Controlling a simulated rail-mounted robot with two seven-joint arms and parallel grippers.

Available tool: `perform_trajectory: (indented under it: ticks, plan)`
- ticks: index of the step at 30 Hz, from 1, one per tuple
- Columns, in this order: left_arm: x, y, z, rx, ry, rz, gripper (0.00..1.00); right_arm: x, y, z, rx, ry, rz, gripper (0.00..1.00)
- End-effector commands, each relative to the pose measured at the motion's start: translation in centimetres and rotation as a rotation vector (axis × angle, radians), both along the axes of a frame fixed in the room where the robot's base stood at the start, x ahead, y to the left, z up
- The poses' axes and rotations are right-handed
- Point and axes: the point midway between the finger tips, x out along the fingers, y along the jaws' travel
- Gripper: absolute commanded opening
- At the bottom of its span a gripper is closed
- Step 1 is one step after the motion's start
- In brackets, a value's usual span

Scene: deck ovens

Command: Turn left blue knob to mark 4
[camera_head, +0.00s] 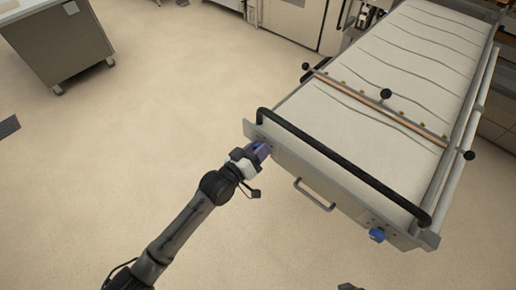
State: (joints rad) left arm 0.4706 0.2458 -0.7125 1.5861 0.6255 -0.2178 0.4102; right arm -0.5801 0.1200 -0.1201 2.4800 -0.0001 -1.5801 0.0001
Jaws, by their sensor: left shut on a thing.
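The left blue knob (263,149) is on the left end of the metal front panel of a long loader with a pale cloth top (340,125). My left gripper (257,152) is at that panel, shut on the knob and covering most of it. The marks around the knob are hidden or too small to read, so its setting cannot be told. A second blue knob (377,235) sits at the right end of the same panel, free and untouched.
A black bar (340,165) runs along the loader's front edge, above a small grey handle (313,195). A crossbar with black knobs (386,94) spans the cloth. A grey cabinet (60,45) stands at upper left.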

Motion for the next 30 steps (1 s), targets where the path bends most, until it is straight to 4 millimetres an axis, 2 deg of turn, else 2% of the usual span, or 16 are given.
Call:
perform_trajectory:
  ticks: [16, 17, 18, 24, 30]
  plan:
    - [0.00, 0.02, -0.08, 0.015, -0.012, 0.000, 0.15, 0.01, -0.01, 0.01, 0.000, 0.000, 0.000, 0.67]
    - [0.00, 0.02, -0.08, 0.015, -0.012, 0.000, 0.41, 0.01, -0.01, 0.01, 0.000, 0.000, 0.000, 0.67]
    - [0.00, 0.02, -0.08, 0.014, -0.011, 0.000, 0.45, 0.01, -0.01, 0.01, 0.000, 0.000, 0.000, 0.67]
    - [0.00, 0.02, -0.05, 0.014, -0.011, 0.000, 0.64, 0.01, -0.01, 0.03, 0.000, 0.000, 0.000, 0.67]
    - [-0.01, 0.02, -0.03, 0.013, -0.012, 0.000, 0.64, 0.01, -0.01, 0.03, 0.000, 0.000, 0.000, 0.67]
